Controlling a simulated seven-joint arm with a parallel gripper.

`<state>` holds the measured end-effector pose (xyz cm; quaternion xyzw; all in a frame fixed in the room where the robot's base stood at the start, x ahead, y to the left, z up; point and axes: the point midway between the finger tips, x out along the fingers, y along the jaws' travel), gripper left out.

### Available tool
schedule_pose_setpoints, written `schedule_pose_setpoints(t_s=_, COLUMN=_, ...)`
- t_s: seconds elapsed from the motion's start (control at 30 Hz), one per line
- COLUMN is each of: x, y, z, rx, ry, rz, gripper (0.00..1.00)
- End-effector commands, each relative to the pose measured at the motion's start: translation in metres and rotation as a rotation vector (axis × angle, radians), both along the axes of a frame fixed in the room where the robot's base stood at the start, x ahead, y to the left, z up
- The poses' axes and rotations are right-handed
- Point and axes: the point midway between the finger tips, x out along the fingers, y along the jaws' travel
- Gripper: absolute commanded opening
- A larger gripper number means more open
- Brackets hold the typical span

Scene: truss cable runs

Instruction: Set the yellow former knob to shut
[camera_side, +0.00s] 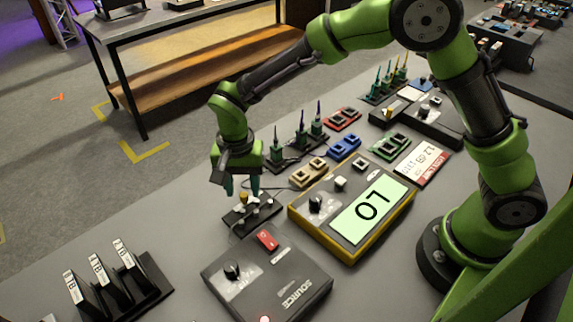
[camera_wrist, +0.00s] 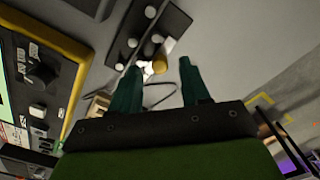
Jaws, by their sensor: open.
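The yellow former knob (camera_side: 243,198) stands on a small black plate (camera_side: 262,215) that also carries several pale knobs. In the wrist view the yellow knob (camera_wrist: 160,66) shows as a short yellow cylinder, with something white beside it. My gripper (camera_side: 241,188) is open, pointing down over the yellow knob end of the plate. In the wrist view its two green fingers (camera_wrist: 160,72) appear on either side of the yellow knob, with a gap around it. I cannot tell whether either finger touches it. The knob's setting is not readable.
A grey SOURCE box (camera_side: 268,280) with a red switch stands in front. A yellow-edged box with a green display (camera_side: 368,212) stands to the right. A stand with several upright tools (camera_side: 298,145) is behind. A black rack of labelled cards (camera_side: 120,280) is at the front left.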

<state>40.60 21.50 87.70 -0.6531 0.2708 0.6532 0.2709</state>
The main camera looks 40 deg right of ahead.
Motion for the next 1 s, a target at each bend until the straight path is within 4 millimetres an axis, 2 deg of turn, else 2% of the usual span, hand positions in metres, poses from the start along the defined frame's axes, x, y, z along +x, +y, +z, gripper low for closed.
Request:
schedule_pose_setpoints(t_s=0.17, x=-0.0003, y=-0.0001, z=-0.0135, rx=-0.001, ry=0.001, rz=0.001, gripper=0.46)
schedule_pose_setpoints(t_s=0.47, x=-0.0004, y=-0.0001, z=-0.0151, rx=0.000, ry=0.000, rz=0.000, gripper=0.46)
schedule_pose_setpoints(t_s=0.77, x=-0.0002, y=-0.0001, z=-0.0148, rx=0.000, ry=0.000, rz=0.001, gripper=0.00)
schedule_pose_setpoints(t_s=1.0, x=-0.0001, y=-0.0001, z=-0.0146, rx=0.000, ry=0.000, rz=0.001, gripper=0.00)
